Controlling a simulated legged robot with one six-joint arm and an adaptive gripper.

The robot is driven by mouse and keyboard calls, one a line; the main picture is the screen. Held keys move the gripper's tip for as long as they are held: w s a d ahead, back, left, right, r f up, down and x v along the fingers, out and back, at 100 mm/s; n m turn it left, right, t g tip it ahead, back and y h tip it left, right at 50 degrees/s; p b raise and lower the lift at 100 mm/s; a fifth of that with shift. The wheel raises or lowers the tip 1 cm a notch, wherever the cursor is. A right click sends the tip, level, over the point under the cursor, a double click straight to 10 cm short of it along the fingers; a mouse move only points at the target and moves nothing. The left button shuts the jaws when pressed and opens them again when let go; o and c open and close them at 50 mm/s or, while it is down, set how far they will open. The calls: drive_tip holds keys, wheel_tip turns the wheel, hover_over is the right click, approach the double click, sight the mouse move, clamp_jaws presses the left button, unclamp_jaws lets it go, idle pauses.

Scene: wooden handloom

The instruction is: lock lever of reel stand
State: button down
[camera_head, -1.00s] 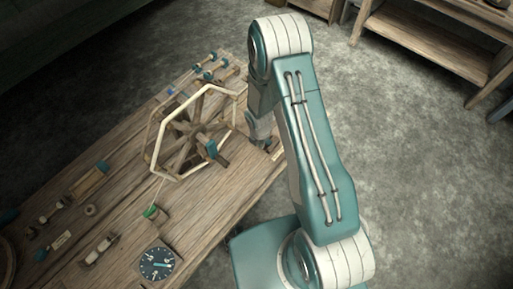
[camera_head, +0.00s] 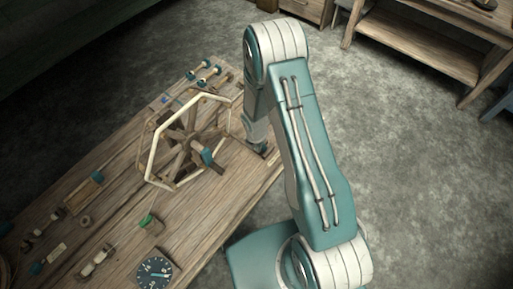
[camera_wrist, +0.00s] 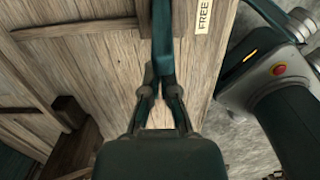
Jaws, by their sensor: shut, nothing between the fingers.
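The reel stand shows in the head view as a pale, many-sided reel (camera_head: 152,150) on a wooden frame, with a teal knob (camera_head: 207,156) at its near side. In the wrist view a teal lever-like bar (camera_wrist: 163,45) runs down from the top edge over the wood. A pale label reading FREE (camera_wrist: 203,15) lies to its right. My gripper (camera_wrist: 161,76) is shut and empty, its fingers at the lower end of this bar. I cannot tell whether they touch it. In the head view my arm hides most of the gripper.
A shelf (camera_head: 420,50) stands at the back right. Open floor (camera_head: 410,170) lies right of my arm.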

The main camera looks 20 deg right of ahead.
drive_tip(key=shift+w+d+r, duration=0.45)
drive_tip(key=shift+w+d, duration=0.1)
drive_tip(key=shift+d, duration=0.25)
drive_tip(key=shift+w+d+r, duration=0.2)
drive_tip(key=shift+w+d, duration=0.55)
drive_tip(key=shift+d, duration=0.25)
drive_tip(key=shift+r, duration=0.1)
drive_tip(key=shift+r, duration=0.75)
drive_tip(key=shift+a, duration=0.1)
